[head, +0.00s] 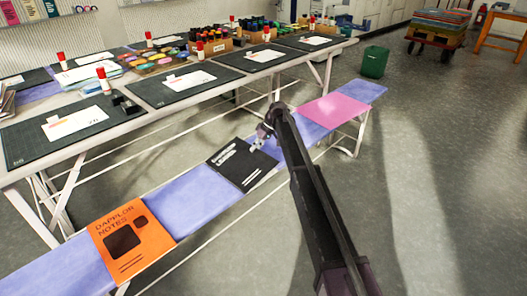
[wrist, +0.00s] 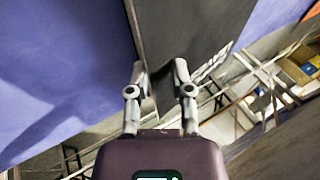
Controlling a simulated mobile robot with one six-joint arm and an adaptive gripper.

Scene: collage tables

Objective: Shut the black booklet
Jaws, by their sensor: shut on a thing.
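The black booklet (head: 236,170) lies on the blue-covered bench in the head view, with pale lettering on its dark face. In the wrist view its dark cover (wrist: 195,25) fills the upper middle, and its near edge runs between the fingertips. My gripper (head: 259,138) is at the booklet's far right edge in the head view. In the wrist view my gripper (wrist: 159,70) is shut on the cover's edge, with a finger on each side. I cannot tell how far open the cover stands, as my arm and gripper hide part of that side.
An orange booklet (head: 132,240) lies nearer on the same bench (head: 195,200), and a pink sheet (head: 335,110) lies farther along it. The long table (head: 125,83) behind holds dark mats, papers and glue sticks. A green bin (head: 374,62) stands beyond.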

